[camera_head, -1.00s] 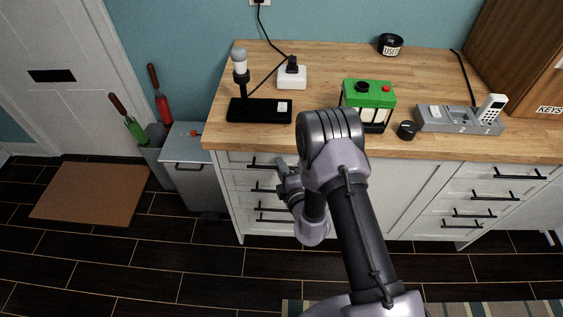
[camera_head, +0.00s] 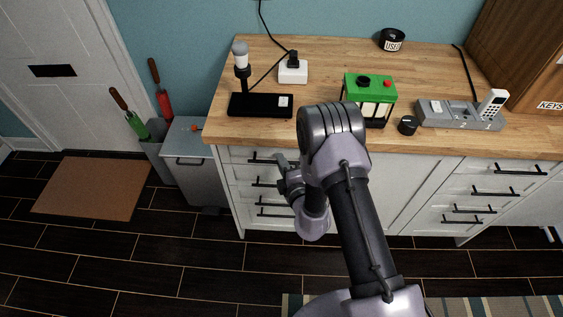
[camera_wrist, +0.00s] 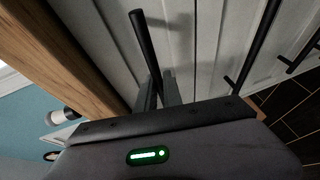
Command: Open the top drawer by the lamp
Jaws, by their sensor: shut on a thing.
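The lamp (camera_head: 241,60) stands on its black base (camera_head: 262,105) at the left of the wooden counter. Below it is a stack of white drawers with black bar handles. The top drawer (camera_head: 238,155) looks shut, flush with the cabinet. My gripper (camera_head: 280,160) is at the right part of its handle (camera_head: 259,160), partly hidden by my arm. In the wrist view my gripper (camera_wrist: 158,90) is shut on the black top drawer handle (camera_wrist: 146,45), whose bar runs between the fingers.
Lower drawer handles (camera_head: 264,184) lie just beneath. A grey bin (camera_head: 190,165) stands left of the cabinet. On the counter are a green-topped lantern-like box (camera_head: 370,85), a black knob (camera_head: 408,125) and a phone dock (camera_head: 450,117). The dark floor in front is mostly clear.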

